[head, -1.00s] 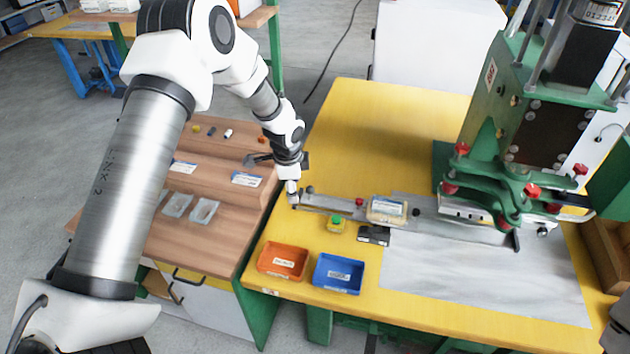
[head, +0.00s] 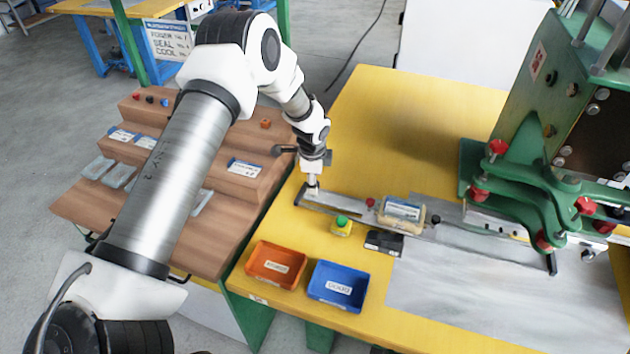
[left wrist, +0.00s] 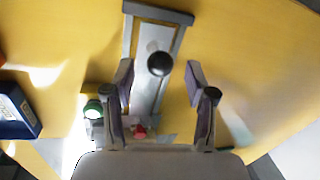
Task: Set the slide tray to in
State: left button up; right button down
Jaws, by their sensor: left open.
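The slide tray is a long silver plate (head: 345,205) in a dark-edged guide on the yellow table, running from its left end toward the green press (head: 525,150). A pale labelled block (head: 402,212) sits along it, outside the press. In the left wrist view the plate (left wrist: 148,95) carries a round black knob (left wrist: 159,64). My left gripper (head: 312,188) is open, pointing down over the tray's left end. In the left wrist view its fingers (left wrist: 159,80) stand apart on both sides of the plate, with the knob between them in the picture. Whether they touch it cannot be told.
A green button on a yellow box (head: 341,226) and a black device (head: 384,242) sit just in front of the guide. Orange (head: 277,265) and blue (head: 338,286) bins stand at the front edge. A wooden stepped bench (head: 215,235) is at left. The table behind the guide is clear.

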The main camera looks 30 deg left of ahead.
aim_at(374, 208)
pick_arm(q)
jog(key=shift+f, duration=0.6)
jog(key=shift+w+a+f, duration=0.1)
jog(key=shift+w+f, duration=0.1)
jog(key=shift+f, duration=0.15)
grip_shut()
jog(key=shift+d, duration=0.2)
jog(key=w+d, duration=0.1)
jog(key=d, duration=0.4)
jog(key=w+d+b, duration=0.1)
jog(key=d, duration=0.5)
jog(key=w+d, duration=0.2)
jog(key=d, duration=0.3)
jog(key=shift+d+b, duration=0.3)
jog(key=shift+b, duration=0.1)
jog(key=shift+s, duration=0.1)
grip_release()
